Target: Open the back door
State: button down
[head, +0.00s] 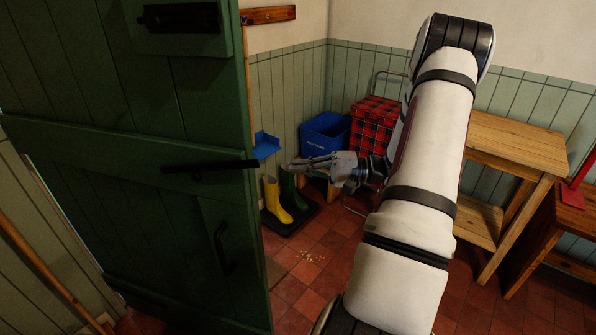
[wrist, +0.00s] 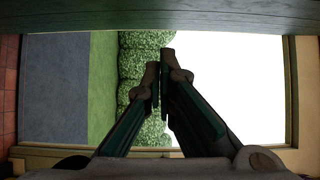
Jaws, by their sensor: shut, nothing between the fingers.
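The back door (head: 110,95) is a dark green plank door filling the left of the head view. It stands swung into the room, its free edge toward the middle. A black latch bar (head: 205,166) juts past that edge, and a black pull handle (head: 222,248) sits lower down. My gripper (head: 298,162) is shut and empty, pointing left, seen just right of the door edge and apart from the latch bar in the picture. In the wrist view its closed fingers (wrist: 163,85) point into a bright opening, with a hedge (wrist: 140,60) and grass outside.
Yellow and dark green boots (head: 277,199) stand on a black tray by the wall. Behind are a blue bin (head: 325,134) and a red tartan box (head: 376,125). A wooden bench (head: 515,145) stands right. Red tiled floor (head: 310,262) shows between door and arm.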

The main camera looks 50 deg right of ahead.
jog(key=w+a+p, duration=0.2)
jog(key=w+a, duration=0.2)
jog(key=a, duration=0.4)
jog(key=shift+w+a, duration=0.25)
